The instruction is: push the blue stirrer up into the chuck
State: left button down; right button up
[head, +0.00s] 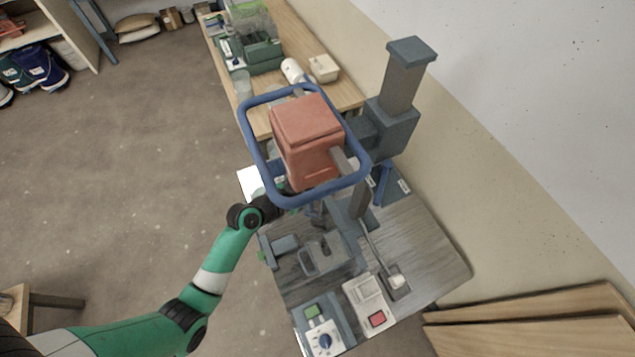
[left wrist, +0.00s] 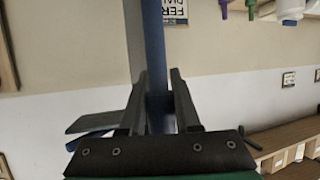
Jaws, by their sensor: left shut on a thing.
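In the left wrist view the blue stirrer (left wrist: 153,40) is an upright shaft between the two dark fingers of my left gripper (left wrist: 158,85), which is shut on it. The shaft runs up out of the top of the picture. In the head view my left gripper (head: 290,200) reaches in under the red motor head (head: 308,135) and its blue ring handle (head: 252,150). These hide the fingertips, the stirrer and the chuck there. I cannot tell whether the stirrer's top touches the chuck. My right gripper is in neither view.
The grey column (head: 402,80) of the mixer stands behind the motor head. The worktable (head: 435,240) carries a control box (head: 325,335), a pale box with a red button (head: 368,300) and grey fixtures. A wooden bench (head: 350,93) stands beyond. Boards (head: 540,320) lean at the lower right.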

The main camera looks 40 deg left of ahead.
pick_arm(q)
jog(key=shift+r+p, duration=0.7)
jog(key=shift+r, duration=0.2)
dwell(0.5)
jog(key=c, duration=0.5)
grip_release()
jog(key=shift+c, duration=0.2)
jog(key=shift+f, duration=0.1)
jog(key=p+v, duration=0.2)
jog(key=v, duration=0.9)
jog(key=shift+s, duration=0.3)
